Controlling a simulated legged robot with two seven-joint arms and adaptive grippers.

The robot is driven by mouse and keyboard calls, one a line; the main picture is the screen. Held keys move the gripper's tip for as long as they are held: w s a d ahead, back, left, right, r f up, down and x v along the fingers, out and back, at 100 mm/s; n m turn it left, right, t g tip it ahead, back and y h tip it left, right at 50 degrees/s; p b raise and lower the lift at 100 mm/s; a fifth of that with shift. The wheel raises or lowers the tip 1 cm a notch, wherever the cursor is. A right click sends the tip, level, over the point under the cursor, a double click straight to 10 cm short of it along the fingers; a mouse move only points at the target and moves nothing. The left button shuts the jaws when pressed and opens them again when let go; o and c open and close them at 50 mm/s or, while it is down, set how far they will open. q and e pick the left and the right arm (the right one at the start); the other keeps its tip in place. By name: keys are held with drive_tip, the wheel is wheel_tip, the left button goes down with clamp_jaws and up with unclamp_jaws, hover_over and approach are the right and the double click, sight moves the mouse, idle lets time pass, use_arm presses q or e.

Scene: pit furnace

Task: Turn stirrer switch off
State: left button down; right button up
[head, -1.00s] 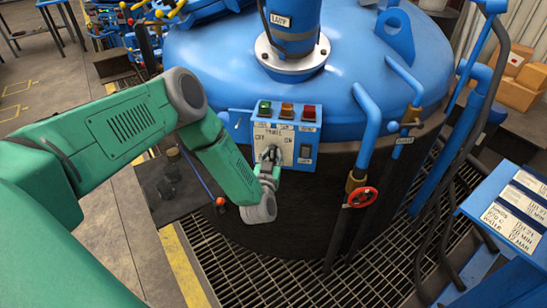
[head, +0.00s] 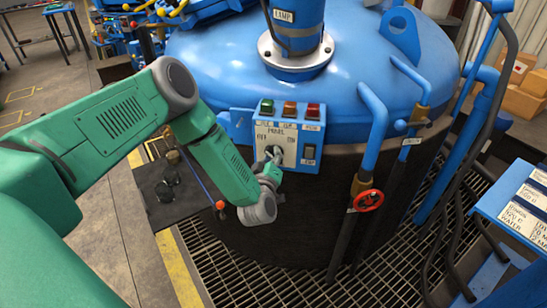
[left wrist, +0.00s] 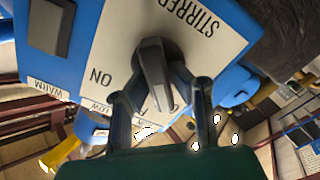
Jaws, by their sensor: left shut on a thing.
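The stirrer switch is a dark grey knob with a raised bar (left wrist: 152,75), set in a white plate (left wrist: 107,62) that reads STIRRER and ON in the left wrist view. The plate is on a blue control box (head: 240,125) on the furnace's front, where OFF shows at the upper left in the head view. My left gripper (left wrist: 160,82) is shut on the knob, one finger on either side of its bar. It also shows at the plate in the head view (head: 274,156), where it hides most of the knob. My right gripper is out of view.
Green, amber and red lamps (head: 290,109) line the box top. A red valve wheel (head: 368,200) and blue pipes (head: 376,110) stand to the right. Grating (head: 300,275) covers the floor below.

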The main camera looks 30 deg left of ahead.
use_arm(q)
drive_tip(key=shift+s+d+f, duration=0.1)
drive_tip(key=shift+s+f, duration=0.15)
drive_tip(key=shift+f, duration=0.2)
drive_tip(key=c, duration=1.5)
unclamp_jaws()
drive_tip(key=shift+r, duration=0.2)
drive_tip(key=v, duration=1.1)
drive_tip(key=shift+s, duration=0.45)
